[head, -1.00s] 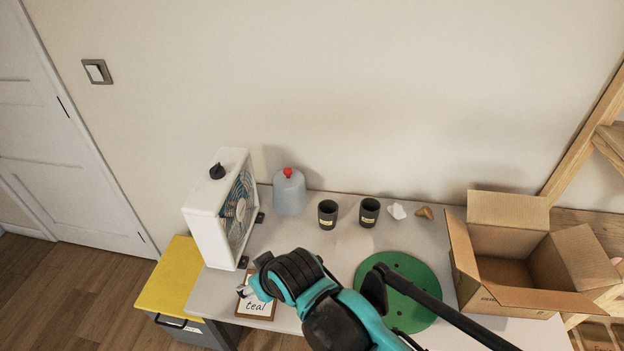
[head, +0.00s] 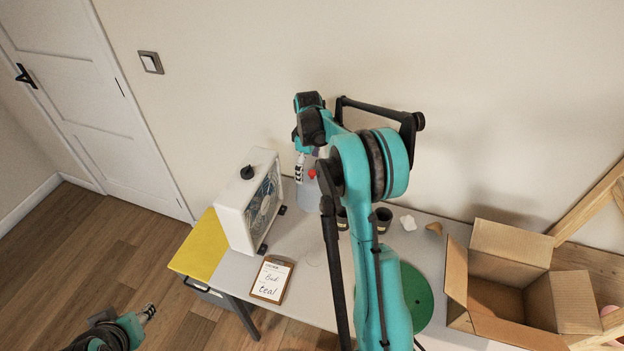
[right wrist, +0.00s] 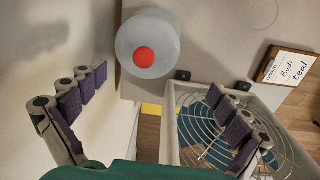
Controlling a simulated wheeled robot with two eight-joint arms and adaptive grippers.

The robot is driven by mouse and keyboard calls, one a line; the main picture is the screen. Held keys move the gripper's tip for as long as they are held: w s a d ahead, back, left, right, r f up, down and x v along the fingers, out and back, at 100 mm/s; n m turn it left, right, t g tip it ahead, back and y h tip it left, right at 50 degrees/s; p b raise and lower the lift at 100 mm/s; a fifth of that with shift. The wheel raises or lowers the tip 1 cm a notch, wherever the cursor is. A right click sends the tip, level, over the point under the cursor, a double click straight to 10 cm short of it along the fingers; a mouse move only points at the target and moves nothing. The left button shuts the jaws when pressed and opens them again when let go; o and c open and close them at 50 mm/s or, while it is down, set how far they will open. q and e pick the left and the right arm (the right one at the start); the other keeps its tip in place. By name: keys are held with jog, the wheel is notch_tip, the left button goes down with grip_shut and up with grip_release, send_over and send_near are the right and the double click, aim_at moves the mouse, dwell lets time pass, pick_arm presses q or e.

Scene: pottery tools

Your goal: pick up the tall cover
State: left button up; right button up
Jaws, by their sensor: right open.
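The tall cover (head: 308,196) is a grey-blue rounded cylinder with a red knob on top, standing on the table beside the fan. My right arm hides part of it in the head view. In the right wrist view the cover (right wrist: 126,40) is seen from above, apart from the fingers. My right gripper (right wrist: 156,92) is open and empty, its purple-padded fingers spread wide. In the head view the right gripper (head: 299,168) hangs above and close to the cover. My left gripper (head: 148,312) is low at the left, over the floor, too small to read.
A white box fan (head: 247,205) stands left of the cover. A clipboard (head: 272,279) lies at the table's front edge. Dark cups (head: 383,218), a green disc (head: 416,297) and an open cardboard box (head: 456,284) are to the right. The wall is close behind.

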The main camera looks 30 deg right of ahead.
aim_at(312, 172)
jog(key=shift+w+d+f+n+g+p, duration=0.15)
jog(key=shift+w+d+f, duration=0.1)
jog(key=shift+d+f, duration=0.25)
jog(key=shift+w+d+f+n+g+p, duration=0.15)
jog(key=shift+w+d+f, duration=0.05)
jog(key=shift+d+f, duration=0.3)
notch_tip(312, 172, down, 3)
jog(key=shift+d+b, duration=0.1)
jog(key=shift+b, duration=0.25)
jog(key=f+b, duration=0.1)
jog(key=f, duration=0.4)
jog(key=shift+w+f+b, duration=0.2)
jog(key=shift+b, duration=0.1)
jog(key=shift+r, duration=0.1)
jog(key=shift+c, duration=0.3)
jog(key=c, duration=0.9)
